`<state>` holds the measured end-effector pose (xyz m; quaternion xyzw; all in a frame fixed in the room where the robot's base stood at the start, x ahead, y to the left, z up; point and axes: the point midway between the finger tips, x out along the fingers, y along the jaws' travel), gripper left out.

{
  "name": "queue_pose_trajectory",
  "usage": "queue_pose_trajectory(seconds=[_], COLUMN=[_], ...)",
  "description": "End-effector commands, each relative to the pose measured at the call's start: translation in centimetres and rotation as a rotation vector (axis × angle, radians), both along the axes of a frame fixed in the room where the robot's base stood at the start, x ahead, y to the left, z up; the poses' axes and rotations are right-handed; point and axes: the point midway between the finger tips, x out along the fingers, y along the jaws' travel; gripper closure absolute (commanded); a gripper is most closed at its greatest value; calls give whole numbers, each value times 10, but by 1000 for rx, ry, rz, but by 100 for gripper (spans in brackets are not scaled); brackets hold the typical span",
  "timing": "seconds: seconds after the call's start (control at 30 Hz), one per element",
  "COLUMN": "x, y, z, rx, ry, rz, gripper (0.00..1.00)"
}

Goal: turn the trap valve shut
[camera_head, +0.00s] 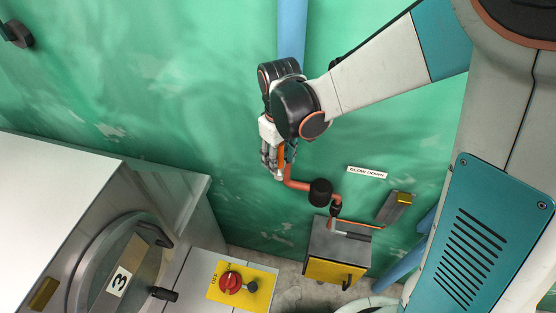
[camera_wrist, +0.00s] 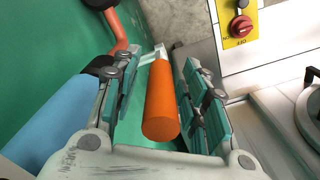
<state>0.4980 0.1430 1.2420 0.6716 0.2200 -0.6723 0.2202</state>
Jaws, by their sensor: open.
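The trap valve's handle shows in the wrist view as an orange cylinder (camera_wrist: 162,105) on a pale metal stem (camera_wrist: 160,52). It lies lengthwise between the two fingers of my gripper (camera_wrist: 160,70), which are open, one on each side. Narrow gaps show beside it, and I cannot tell whether either finger touches. In the head view my gripper (camera_head: 277,165) is at the lower end of the blue pipe (camera_head: 292,30), with a sliver of the orange handle beside it. The valve body is mostly hidden there. A red-orange pipe (camera_head: 298,185) runs from below the gripper to a black fitting (camera_head: 320,192).
A grey box with a yellow front (camera_head: 335,270) stands below the red pipe. At lower left is a metal drum door marked 3 (camera_head: 118,280). A yellow panel (camera_head: 258,273) carries a red knob (camera_head: 231,283). The green wall (camera_head: 150,100) lies close behind the gripper.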

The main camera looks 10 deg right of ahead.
Motion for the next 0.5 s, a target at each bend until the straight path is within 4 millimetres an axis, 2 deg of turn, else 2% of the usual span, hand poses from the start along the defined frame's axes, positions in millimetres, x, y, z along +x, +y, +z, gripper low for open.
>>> queue_pose_trajectory(seconds=[0.1, 0.37, 0.4, 0.5], x=[-1, -1, -1, -2], y=[0, 0, 0, 0], z=[-6, -6, -6, -6], rx=[0, 0, 0, 0], ry=[0, 0, 0, 0], rz=[1, 1, 1, 1], gripper=[60, 60, 62, 84])
